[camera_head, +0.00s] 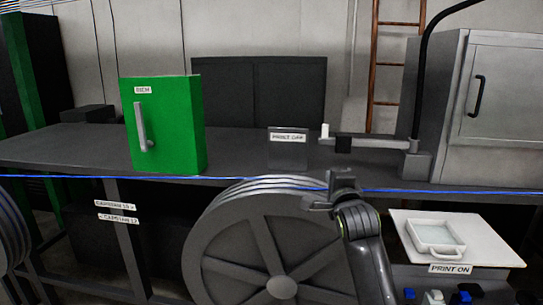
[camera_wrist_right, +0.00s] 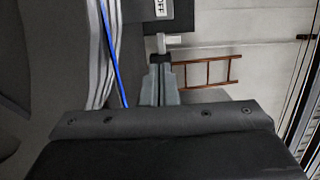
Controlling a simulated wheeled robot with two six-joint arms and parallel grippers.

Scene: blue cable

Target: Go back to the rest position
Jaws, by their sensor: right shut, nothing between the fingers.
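My right gripper (camera_head: 340,182) is in front of the large grey wheel's top right, by the table's front edge. Its fingers (camera_wrist_right: 161,72) look closed together and empty in the right wrist view. The blue cable (camera_head: 440,191) runs across the whole head view, over the top of the wheel, and passes at the gripper, which covers a short part of it. In the right wrist view the cable (camera_wrist_right: 113,55) lies left of the fingers, apart from them. My left gripper is not in view.
A dark table (camera_head: 75,146) carries a green box (camera_head: 175,120) and a "PRINT OFF" sign (camera_head: 288,138). The grey spoked wheel (camera_head: 235,220) stands in front. A white board (camera_head: 490,247) with a tray (camera_head: 436,228) lies right of my arm. A grey cabinet (camera_head: 505,95) stands at right.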

